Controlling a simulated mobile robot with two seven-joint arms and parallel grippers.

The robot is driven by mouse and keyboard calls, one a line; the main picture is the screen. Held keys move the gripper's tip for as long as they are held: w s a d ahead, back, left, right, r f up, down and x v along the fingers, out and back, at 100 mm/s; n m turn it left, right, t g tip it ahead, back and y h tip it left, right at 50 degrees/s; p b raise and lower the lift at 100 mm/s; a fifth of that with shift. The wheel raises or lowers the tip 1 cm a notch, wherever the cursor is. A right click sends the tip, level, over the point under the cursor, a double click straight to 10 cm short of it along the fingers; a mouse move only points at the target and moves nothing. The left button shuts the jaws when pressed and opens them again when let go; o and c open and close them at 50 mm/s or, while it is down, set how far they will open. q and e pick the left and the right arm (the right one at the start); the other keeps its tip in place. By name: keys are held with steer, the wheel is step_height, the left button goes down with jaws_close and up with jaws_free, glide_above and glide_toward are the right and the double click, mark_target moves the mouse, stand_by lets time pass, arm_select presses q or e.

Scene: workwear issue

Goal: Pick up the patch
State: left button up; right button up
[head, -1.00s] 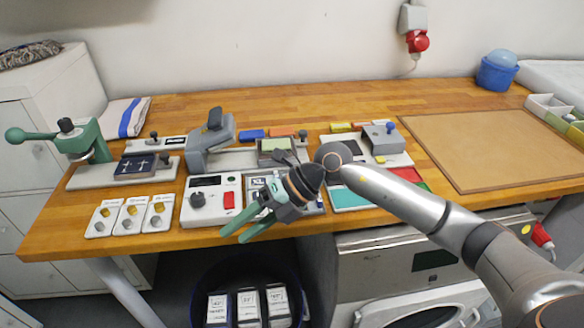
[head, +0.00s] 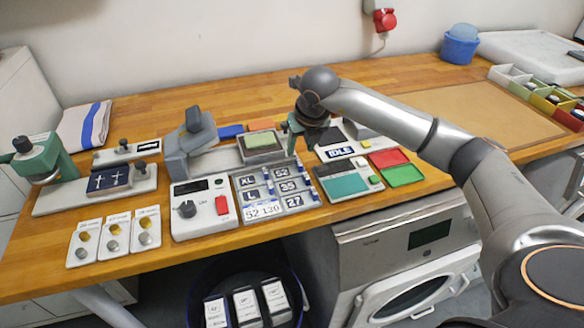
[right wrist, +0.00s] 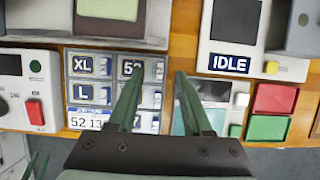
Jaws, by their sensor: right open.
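Several dark blue patches with white marks lie in a grey compartment tray, among them XL (head: 247,181), L (head: 250,194), 52 (head: 283,172) and 35 (head: 287,186). Which one is the patch named in the task, I cannot tell. My right gripper (head: 294,128) points down at the tray's back right, partly hidden by its wrist. In the right wrist view my right gripper (right wrist: 158,82) is open with nothing between its green fingers. Green prongs at that view's lower left may be my left gripper (right wrist: 35,165).
Right of the tray stands a device with an IDLE display (head: 341,153), beside a red tray (head: 388,158) and a green tray (head: 402,175). A control box with a red switch (head: 222,205) stands left. A tan mat (head: 480,115) is clear.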

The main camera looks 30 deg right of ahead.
mark_target(298, 160)
steer(key=p+x, duration=0.1)
steer(key=x, duration=0.4)
steer(key=shift+w+d+f, duration=0.1)
steer(key=shift+f, duration=0.3)
jaws_close()
